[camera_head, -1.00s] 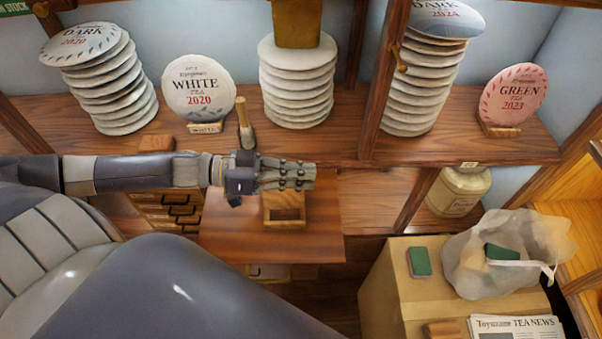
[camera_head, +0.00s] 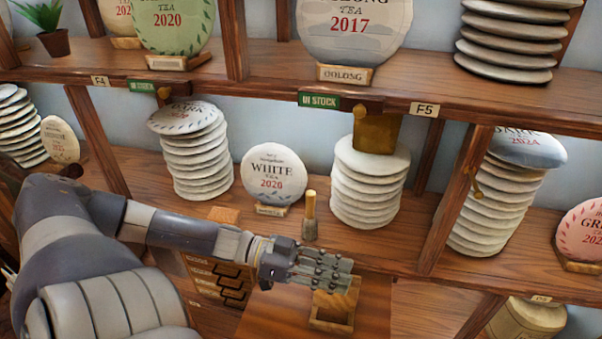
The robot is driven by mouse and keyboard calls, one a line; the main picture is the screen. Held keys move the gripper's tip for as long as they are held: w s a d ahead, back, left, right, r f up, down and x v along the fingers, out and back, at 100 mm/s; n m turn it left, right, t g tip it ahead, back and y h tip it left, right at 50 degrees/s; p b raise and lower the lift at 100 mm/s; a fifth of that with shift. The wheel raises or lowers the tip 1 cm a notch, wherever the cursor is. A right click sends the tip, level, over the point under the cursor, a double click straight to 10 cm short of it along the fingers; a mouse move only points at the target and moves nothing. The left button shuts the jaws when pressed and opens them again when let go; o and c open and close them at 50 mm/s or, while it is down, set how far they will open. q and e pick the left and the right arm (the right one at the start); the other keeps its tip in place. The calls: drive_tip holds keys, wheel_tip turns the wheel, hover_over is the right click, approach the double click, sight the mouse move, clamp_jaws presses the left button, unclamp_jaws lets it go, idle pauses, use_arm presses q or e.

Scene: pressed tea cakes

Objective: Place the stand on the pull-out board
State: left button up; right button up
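The wooden stand (camera_head: 335,305), a small open-framed block, is on the pull-out board (camera_head: 268,322) at the bottom centre of the head view. My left gripper (camera_head: 345,274) reaches in from the left, with its fingers pointing right above the stand and covering part of its upper edge. Its fingers look spread, with nothing visible between them. Contact with the stand cannot be made out. My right gripper is out of view.
A shelf behind holds stacked tea cakes (camera_head: 196,160), a white tea cake (camera_head: 273,174) on its holder and a wooden-handled tool (camera_head: 310,215). A shelf post (camera_head: 455,200) stands to the right. Small drawers (camera_head: 220,282) are left of the board.

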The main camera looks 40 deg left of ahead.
use_arm(q)
drive_tip(key=p+v, duration=0.3)
drive_tip(key=v, duration=0.4)
drive_tip(key=shift+s+a+p, duration=0.2)
drive_tip(key=shift+a+p, duration=0.05)
drive_tip(key=shift+p, duration=0.15)
